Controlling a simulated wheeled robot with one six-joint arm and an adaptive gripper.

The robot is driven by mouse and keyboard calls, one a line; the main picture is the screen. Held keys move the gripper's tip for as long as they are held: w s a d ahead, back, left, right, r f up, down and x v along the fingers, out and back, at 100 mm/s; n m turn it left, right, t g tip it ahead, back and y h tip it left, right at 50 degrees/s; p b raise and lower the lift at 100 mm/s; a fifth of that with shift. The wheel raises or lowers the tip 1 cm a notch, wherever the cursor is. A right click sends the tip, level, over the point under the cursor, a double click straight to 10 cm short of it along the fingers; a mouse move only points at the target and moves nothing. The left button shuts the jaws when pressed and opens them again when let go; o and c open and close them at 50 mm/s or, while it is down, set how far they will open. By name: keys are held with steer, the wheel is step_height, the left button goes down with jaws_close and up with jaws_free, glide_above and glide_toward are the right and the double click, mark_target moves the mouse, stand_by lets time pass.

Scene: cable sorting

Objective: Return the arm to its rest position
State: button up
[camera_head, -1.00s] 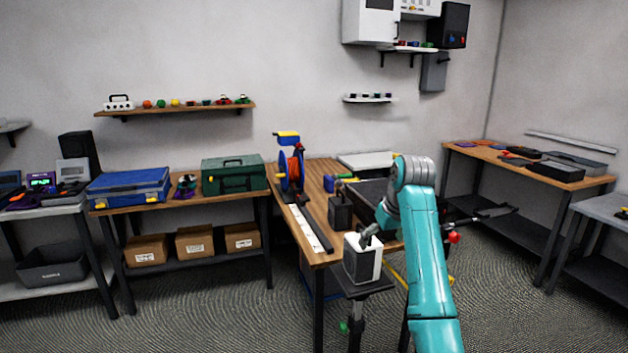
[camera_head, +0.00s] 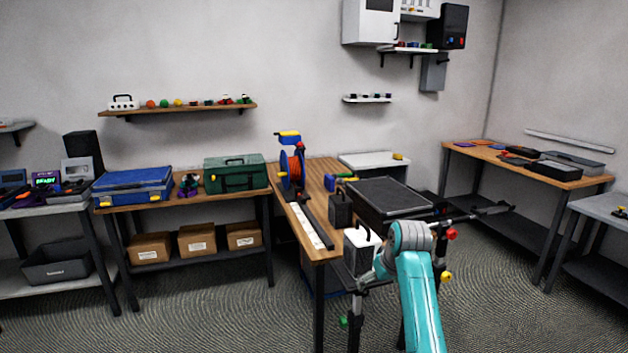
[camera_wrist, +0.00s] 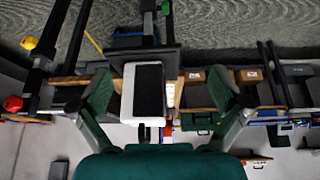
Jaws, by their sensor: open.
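My teal arm (camera_head: 418,295) is folded low at the front right of the wooden workbench in the head view. My gripper (camera_head: 368,280) is small there, in front of the white and black box, and its fingers are hard to make out. In the wrist view my gripper (camera_wrist: 160,88) has its two green fingers spread wide with nothing held between them. The white and black box (camera_wrist: 147,90) shows beyond the gap, upside down.
The wooden workbench (camera_head: 283,190) holds a cable reel (camera_head: 291,170), a dark box (camera_head: 341,208) and a large dark case (camera_head: 388,198). A rod with a red knob (camera_head: 451,234) extends right of my arm. Open carpet (camera_head: 200,320) lies at the front left.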

steer(key=s+f+t, duration=0.1)
steer(key=s+f, duration=0.4)
steer(key=f, duration=0.8)
steer(key=s+f+m+t, duration=0.1)
steer(key=s+f+t, duration=0.1)
steer(key=s+f, duration=0.85)
steer(key=s+f+m+t, duration=0.1)
steer(key=s+f, duration=0.6)
steer(key=s, duration=0.7)
steer(key=s+d+r+t+h, duration=0.1)
steer(key=s+r+t, duration=0.1)
steer(key=s, duration=0.9)
steer(key=s+r+t, duration=0.1)
steer(key=s+r, duration=0.2)
steer(key=s, duration=0.8)
steer(key=s+r+m+t, duration=0.1)
steer(key=s+r+t, duration=0.1)
steer(key=s+r, duration=1.3)
steer(key=shift+r, duration=0.35)
steer(key=shift+d, duration=0.1)
